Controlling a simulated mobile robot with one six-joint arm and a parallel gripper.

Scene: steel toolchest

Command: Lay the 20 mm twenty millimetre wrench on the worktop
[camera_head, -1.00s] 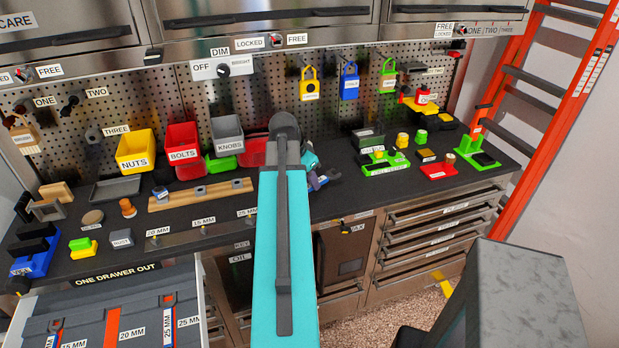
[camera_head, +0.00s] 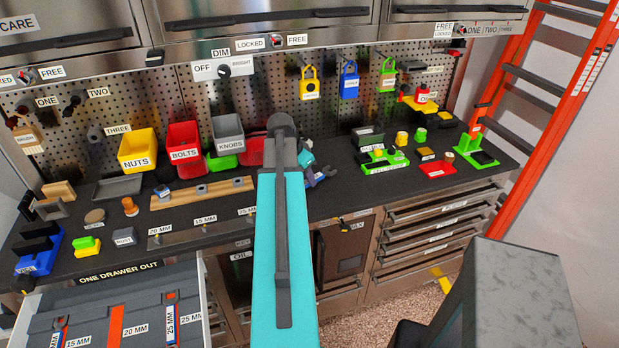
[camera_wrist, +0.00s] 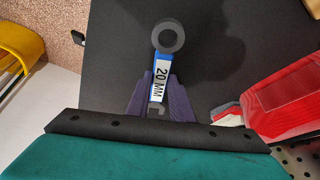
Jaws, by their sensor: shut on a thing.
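The 20 mm wrench (camera_wrist: 163,70) is in the wrist view, with a grey ring end, a blue handle and a white "20 MM" label. My gripper (camera_wrist: 155,98) has its purple fingers shut on the lower handle. The ring end points away from the gripper, over the dark worktop (camera_wrist: 245,65). I cannot tell how much gap lies between wrench and worktop. In the head view my gripper (camera_head: 320,177) is partly hidden behind my teal arm, above the worktop (camera_head: 345,198), and the wrench cannot be made out.
An open drawer (camera_head: 205,310) at lower left holds 15 and 25 mm wrenches; its red 20 mm place (camera_head: 115,328) is bare. A red bin (camera_wrist: 285,100) is close right of my gripper in the wrist view. Green and red trays (camera_head: 437,169) stand to the right on the worktop.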

